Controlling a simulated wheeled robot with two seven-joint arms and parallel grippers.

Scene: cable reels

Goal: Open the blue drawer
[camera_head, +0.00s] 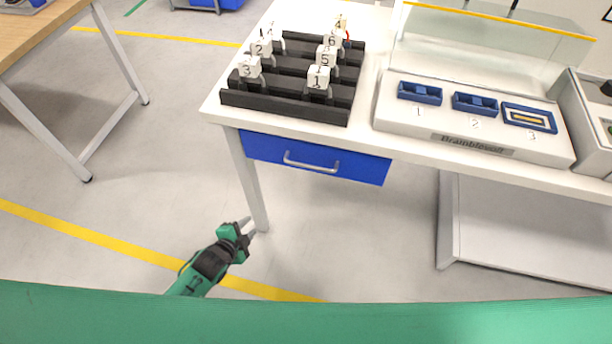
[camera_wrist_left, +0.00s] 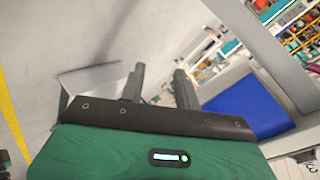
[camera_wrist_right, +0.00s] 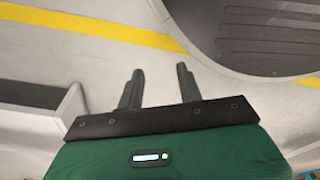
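The blue drawer (camera_head: 316,159) is shut under the white table top, with a light grey bar handle (camera_head: 311,163) across its front. My left gripper (camera_head: 249,227) is below and to the left of the drawer, apart from it, near the table leg. In the left wrist view my left gripper (camera_wrist_left: 158,84) has its two fingers apart with nothing between them, and the blue drawer (camera_wrist_left: 250,108) shows to the right of them. My right gripper (camera_wrist_right: 158,87) shows only in its own wrist view, with its fingers apart and empty above the floor.
The white table (camera_head: 390,148) carries a black rack (camera_head: 290,103) with several numbered tags and a white panel (camera_head: 460,130) with blue numbered sockets. A table leg (camera_head: 249,180) stands left of the drawer. The floor in front is clear.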

